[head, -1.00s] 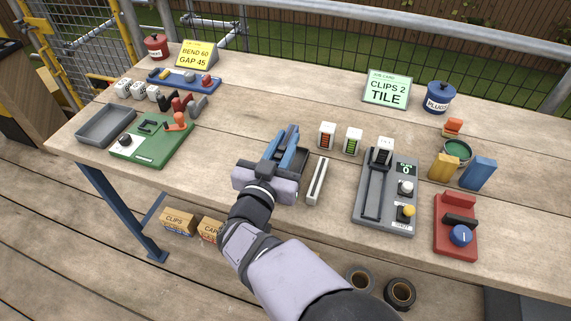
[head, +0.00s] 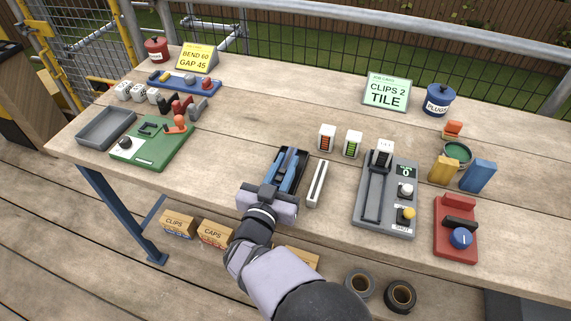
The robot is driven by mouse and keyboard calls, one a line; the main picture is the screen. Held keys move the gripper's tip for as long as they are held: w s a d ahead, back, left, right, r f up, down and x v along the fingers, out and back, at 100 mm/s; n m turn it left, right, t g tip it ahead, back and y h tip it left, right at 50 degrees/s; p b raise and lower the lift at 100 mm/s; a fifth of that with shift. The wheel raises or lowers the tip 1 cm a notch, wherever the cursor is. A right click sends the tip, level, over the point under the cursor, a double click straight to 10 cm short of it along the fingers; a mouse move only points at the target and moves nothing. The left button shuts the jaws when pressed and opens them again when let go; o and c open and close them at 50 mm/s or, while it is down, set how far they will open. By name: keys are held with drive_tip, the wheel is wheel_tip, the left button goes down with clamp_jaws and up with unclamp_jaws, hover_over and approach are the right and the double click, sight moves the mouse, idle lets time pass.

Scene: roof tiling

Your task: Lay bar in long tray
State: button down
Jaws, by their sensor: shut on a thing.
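My gripper (head: 287,172) is at the front middle of the bench, its blue fingers reaching away from the front edge. The fingers are over or inside a long dark tray (head: 304,158). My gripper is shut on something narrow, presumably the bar. The bar cannot be made out clearly between the fingers, and I cannot tell whether it touches the tray floor. The tray's near end is hidden by my gripper.
A slim white slotted block (head: 317,184) stands close to the right of the tray. A grey slider panel (head: 385,222) is further right. A green fixture (head: 152,150) and an empty grey tray (head: 105,128) are left. The bench between is clear.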

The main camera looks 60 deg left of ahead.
sight(281, 175)
drive_tip(key=shift+f, duration=0.1)
drive_tip(key=shift+f+b, duration=0.3)
drive_tip(key=shift+f, duration=0.05)
drive_tip(key=c, duration=1.6)
unclamp_jaws()
drive_tip(key=shift+r+p, duration=0.45)
drive_tip(key=shift+r, duration=0.15)
drive_tip(key=b+v, duration=0.1)
drive_tip(key=v, duration=0.6)
drive_tip(key=shift+s+d+f, duration=0.1)
drive_tip(key=shift+s+d, duration=0.1)
